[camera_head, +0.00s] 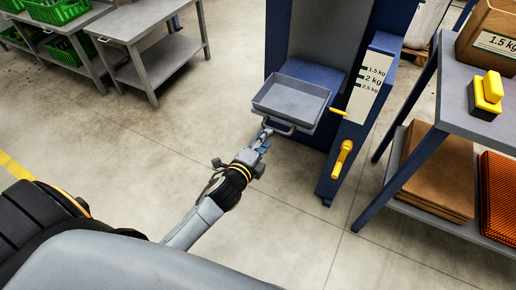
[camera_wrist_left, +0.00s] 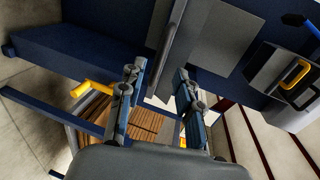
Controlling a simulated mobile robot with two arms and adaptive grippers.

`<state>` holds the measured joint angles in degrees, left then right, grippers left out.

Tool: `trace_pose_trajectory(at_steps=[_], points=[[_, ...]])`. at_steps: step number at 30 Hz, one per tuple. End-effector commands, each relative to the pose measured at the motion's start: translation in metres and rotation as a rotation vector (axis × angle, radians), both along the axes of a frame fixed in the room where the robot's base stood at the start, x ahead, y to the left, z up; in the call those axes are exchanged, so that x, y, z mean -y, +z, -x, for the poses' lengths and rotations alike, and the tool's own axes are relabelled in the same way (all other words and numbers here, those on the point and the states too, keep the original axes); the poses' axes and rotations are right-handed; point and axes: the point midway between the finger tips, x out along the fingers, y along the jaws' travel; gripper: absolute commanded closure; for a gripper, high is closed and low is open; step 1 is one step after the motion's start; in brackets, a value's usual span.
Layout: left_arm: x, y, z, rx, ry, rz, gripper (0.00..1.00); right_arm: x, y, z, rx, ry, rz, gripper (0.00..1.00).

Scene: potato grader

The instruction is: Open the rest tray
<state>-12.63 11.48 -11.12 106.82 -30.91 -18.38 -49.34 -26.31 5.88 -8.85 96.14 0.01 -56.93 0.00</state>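The rest tray (camera_head: 291,98) is a shallow grey tray on the front of the blue grader, with a bar handle (camera_head: 278,128) on its near side. My left gripper (camera_head: 265,138) is right at this handle, reaching in from below left. In the left wrist view, my left gripper's fingers (camera_wrist_left: 160,88) stand apart. A grey bar (camera_wrist_left: 173,48), apparently the handle, runs into the space between them. I cannot tell whether either finger touches it. The far fingertips are partly hidden in the head view. My right gripper is in neither view.
The blue grader (camera_head: 278,45) has a weight scale panel (camera_head: 370,83) and a yellow lever (camera_head: 342,160) right of the tray. A blue-framed shelf (camera_head: 436,95) with boxes stands further right. Grey tables (camera_head: 135,25) stand at the back left. The floor between is clear.

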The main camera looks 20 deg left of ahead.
Motion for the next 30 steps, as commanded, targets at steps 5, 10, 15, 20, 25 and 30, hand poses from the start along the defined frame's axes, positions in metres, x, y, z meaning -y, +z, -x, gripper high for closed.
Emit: trace_pose_trajectory(at_steps=[5, 10, 15, 20, 25, 30], points=[[-0.001, 0.006, 0.031, -0.001, 0.000, 0.000, 0.66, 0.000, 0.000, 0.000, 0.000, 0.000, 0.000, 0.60], [-0.002, 0.009, 0.045, -0.001, 0.000, 0.001, 0.66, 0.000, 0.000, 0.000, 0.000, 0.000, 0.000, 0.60], [-0.002, 0.011, 0.048, 0.001, 0.000, 0.001, 0.66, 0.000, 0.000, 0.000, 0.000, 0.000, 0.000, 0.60], [-0.002, 0.011, 0.048, 0.001, 0.000, 0.001, 0.66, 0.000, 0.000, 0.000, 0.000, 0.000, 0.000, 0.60], [-0.002, 0.011, 0.048, 0.001, 0.000, 0.001, 0.66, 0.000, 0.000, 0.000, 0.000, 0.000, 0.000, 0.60], [-0.003, 0.003, 0.049, -0.023, 0.014, 0.027, 0.66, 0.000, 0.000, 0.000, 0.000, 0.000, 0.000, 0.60]])
